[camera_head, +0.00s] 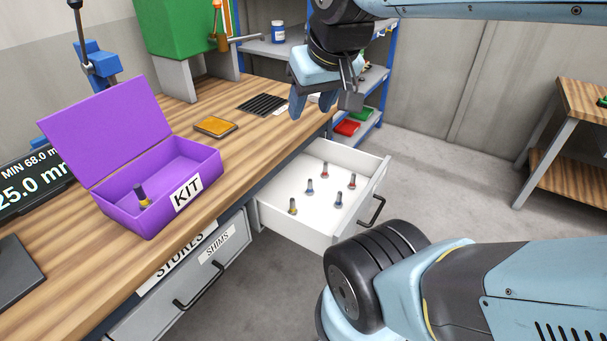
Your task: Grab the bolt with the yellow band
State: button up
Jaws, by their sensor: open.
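The bolt with the yellow band (292,206) stands upright in the open white drawer (262,217), near its left front corner. My gripper (314,106) hangs above the back of the bench edge, behind and above the drawer. It is open and empty, with its fingers pointing down, well apart from all the bolts.
Bolts with red bands (325,170) and blue bands (310,186) stand in the same drawer. A closed SHIMS drawer (215,265) is to its left. An orange pad (215,127) and a dark slotted mat (262,104) lie on the wooden bench. Shelving (370,110) stands behind.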

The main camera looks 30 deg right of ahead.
aim_at(292, 211)
jog(key=z, duration=0.45)
jog(key=k, duration=0.45)
jog(key=z, duration=0.8)
jog(key=k, duration=0.75)
jog(key=z, duration=0.3)
jog(key=i, duration=0.8)
jog(key=u, duration=0.35)
